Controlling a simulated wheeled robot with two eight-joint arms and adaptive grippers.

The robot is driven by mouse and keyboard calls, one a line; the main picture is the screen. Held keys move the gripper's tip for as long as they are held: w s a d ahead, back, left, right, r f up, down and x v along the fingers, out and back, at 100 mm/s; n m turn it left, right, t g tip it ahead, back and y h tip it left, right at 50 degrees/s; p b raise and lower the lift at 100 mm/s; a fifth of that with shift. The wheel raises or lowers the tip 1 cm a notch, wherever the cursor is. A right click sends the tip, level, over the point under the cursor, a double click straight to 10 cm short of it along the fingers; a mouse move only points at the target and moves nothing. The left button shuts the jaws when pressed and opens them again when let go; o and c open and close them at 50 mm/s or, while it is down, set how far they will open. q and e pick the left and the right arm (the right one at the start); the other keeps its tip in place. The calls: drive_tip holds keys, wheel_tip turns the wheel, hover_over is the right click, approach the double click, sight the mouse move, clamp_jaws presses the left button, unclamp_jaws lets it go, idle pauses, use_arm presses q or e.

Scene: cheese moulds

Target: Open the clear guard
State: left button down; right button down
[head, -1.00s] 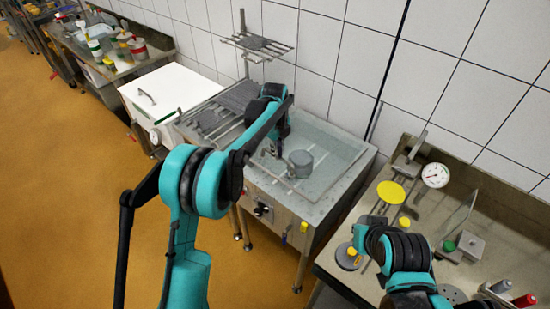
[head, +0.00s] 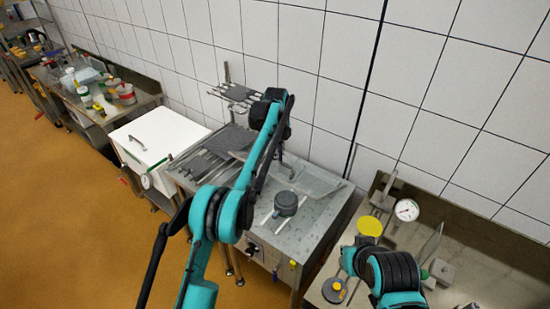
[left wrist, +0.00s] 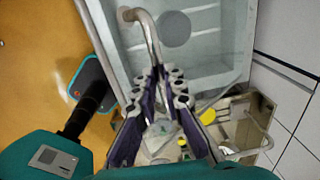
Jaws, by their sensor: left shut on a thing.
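The clear guard (head: 318,180) is a see-through panel over the steel bench, tilted up above its top. In the left wrist view the pale see-through guard (left wrist: 215,55) fills the top, with a bent metal handle (left wrist: 147,28) in front. My left gripper (left wrist: 157,75) is shut on this handle between its dark fingers. In the head view my left gripper (head: 276,150) hangs below the wrist by the guard's raised side, partly hidden by my arm. My right arm shows at the lower right, but its gripper does not.
A wire rack (head: 238,95) is on the wall side. A white-lidded box (head: 160,138) stands to the left. A counter with a dial gauge (head: 406,210) and a yellow disc (head: 370,227) is to the right.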

use_arm(q)
drive_tip(key=shift+w+d+f, duration=0.15)
drive_tip(key=shift+d+f, duration=0.05)
drive_tip(key=shift+d, duration=0.2)
drive_tip(key=c, duration=1.7)
unclamp_jaws()
drive_tip(key=shift+c, duration=0.2)
drive_tip(key=shift+o, duration=0.8)
drive_tip(key=shift+w+d+f, duration=0.3)
drive_tip(key=shift+w, duration=0.2)
drive_tip(key=shift+s+a+r, duration=0.15)
drive_tip(key=shift+a, duration=0.05)
drive_tip(key=shift+a, duration=0.1)
drive_tip(key=shift+r, duration=0.1)
drive_tip(key=r, duration=0.7)
drive_tip(key=shift+s+a+r, duration=0.15)
drive_tip(key=shift+s, duration=0.05)
